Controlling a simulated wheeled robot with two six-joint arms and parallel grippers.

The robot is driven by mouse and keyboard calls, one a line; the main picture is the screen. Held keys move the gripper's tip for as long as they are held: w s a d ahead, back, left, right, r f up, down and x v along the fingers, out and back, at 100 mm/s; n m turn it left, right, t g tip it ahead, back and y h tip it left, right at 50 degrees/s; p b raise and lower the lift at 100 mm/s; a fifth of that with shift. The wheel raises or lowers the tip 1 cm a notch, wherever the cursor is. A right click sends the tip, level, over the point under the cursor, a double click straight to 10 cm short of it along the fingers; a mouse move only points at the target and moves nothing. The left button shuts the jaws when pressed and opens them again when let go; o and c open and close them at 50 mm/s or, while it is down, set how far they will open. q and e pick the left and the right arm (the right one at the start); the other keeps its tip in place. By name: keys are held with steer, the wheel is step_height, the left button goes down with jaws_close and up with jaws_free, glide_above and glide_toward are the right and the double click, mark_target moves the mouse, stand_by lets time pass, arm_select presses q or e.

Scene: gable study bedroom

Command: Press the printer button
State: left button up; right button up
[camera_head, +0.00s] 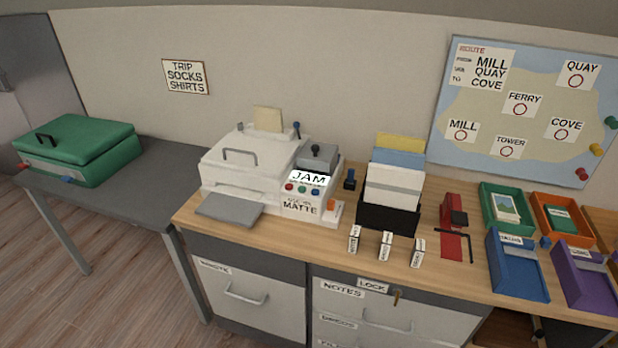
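The white printer (240,163) stands on the left part of the wooden desk, with a sheet upright at its back. Its front panel has a lit display (310,178) reading JAM. Below the display are a red button (289,187), a blue button (301,190) and a green button (314,193). A label (300,205) under them ends in MATTE; its upper line is too small to read surely. A grey tray (229,209) sticks out at the printer's front. A grey block with a knob (317,156) sits on its right part. Neither of my grippers is in view.
Right of the printer stand a black paper holder (388,217), several small labelled blocks (386,245), a red stapler-like item (452,212) and coloured trays (517,265). A green case (80,148) lies on the grey table at left. Closed drawers (245,293) are below the desk.

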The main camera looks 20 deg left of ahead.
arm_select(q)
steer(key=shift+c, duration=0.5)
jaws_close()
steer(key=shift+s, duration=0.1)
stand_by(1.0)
